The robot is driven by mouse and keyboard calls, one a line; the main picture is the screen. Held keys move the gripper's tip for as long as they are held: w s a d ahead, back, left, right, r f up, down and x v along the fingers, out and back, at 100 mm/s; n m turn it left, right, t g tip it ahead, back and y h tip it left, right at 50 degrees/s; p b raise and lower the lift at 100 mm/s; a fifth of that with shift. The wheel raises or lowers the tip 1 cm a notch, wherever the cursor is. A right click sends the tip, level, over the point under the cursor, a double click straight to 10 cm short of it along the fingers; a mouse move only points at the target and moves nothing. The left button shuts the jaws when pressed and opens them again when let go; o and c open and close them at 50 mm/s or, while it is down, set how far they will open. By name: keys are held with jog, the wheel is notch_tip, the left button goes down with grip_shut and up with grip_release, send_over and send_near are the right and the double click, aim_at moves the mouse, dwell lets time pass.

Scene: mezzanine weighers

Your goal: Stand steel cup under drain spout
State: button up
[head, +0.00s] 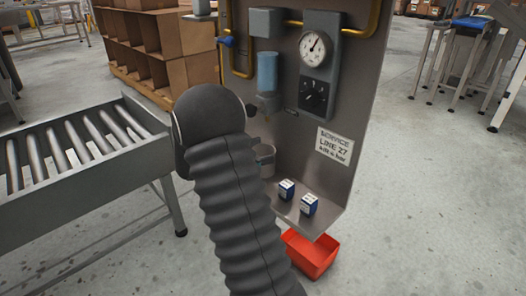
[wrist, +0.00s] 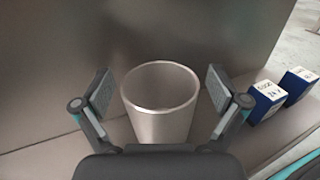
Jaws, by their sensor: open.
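The steel cup (wrist: 160,121) stands upright on the panel's shelf. In the wrist view it sits between the two open fingers of my gripper (wrist: 160,95), with a gap on either side. In the head view the cup (head: 265,160) shows only in part, beside my arm, which hides its left side and my gripper. The drain spout (head: 268,106) is under the blue filter bowl (head: 267,73) on the panel, above the cup. I cannot tell whether the cup is exactly beneath its outlet.
Two small blue and white boxes (head: 287,190) (head: 309,204) stand on the shelf (head: 300,222) right of the cup. A red bin (head: 312,256) is on the floor below. A roller conveyor (head: 75,155) stands at left. The upright panel (head: 340,150) rises behind the shelf.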

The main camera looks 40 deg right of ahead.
jog(key=p+v, duration=0.1)
jog(key=v, duration=1.1)
jog(key=s+a+r+m+t+y, duration=0.1)
jog(key=s+a+r+m+y, duration=0.15)
jog(key=s, duration=0.25)
jog(key=s+a+r+m+t+y, duration=0.1)
jog(key=s+m+y, duration=0.1)
jog(key=s+y, duration=0.25)
jog(key=s+a+r+m+t+y, duration=0.1)
jog(key=s+a+m+y, duration=0.15)
jog(key=s, duration=0.35)
jog(key=s+a+r+m+t+y, duration=0.2)
jog(key=s+a+m+t+y, duration=0.5)
jog(key=s+a, duration=0.3)
jog(key=a+t, duration=0.1)
jog(key=a, duration=0.3)
jog(key=shift+y, duration=0.35)
